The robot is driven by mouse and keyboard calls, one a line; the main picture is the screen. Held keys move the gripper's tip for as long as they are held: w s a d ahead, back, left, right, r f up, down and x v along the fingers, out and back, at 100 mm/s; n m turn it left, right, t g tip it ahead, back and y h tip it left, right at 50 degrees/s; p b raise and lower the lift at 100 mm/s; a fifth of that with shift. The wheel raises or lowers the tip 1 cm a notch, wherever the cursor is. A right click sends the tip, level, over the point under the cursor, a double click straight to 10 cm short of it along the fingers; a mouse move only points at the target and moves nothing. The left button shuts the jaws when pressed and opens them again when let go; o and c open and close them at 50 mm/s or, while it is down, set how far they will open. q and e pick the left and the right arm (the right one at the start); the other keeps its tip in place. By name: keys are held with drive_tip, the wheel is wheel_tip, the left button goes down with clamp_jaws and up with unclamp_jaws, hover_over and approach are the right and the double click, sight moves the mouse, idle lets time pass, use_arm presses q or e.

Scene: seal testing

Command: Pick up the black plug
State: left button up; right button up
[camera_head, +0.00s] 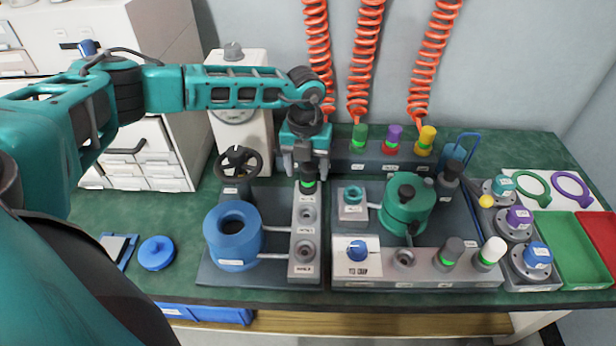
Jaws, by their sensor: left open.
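A black plug (308,184) with a green ring at its base stands upright in the back socket of the grey strip on the left fixture. My left gripper (306,170) points down right above it, its open fingers at the plug's top. I cannot tell whether the fingers touch the plug. The gripper partly hides the plug's upper end. A dark grey plug (452,250) and a white plug (490,253) stand in the right fixture's front row. My right gripper is not in view.
A blue ring-shaped part (233,238) and a black handwheel (238,163) stand left of the plug. A green cylinder (406,205) stands to the right. Green, purple and yellow connectors (392,138) with orange coiled hoses are behind. A blue lid (157,253) lies at left.

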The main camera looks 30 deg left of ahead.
use_arm(q)
drive_tip(key=shift+f, duration=0.85)
drive_tip(key=shift+c, duration=0.3)
drive_tip(key=c, duration=1.1)
drive_tip(key=shift+r, duration=0.1)
drive_tip(key=shift+c, duration=0.2)
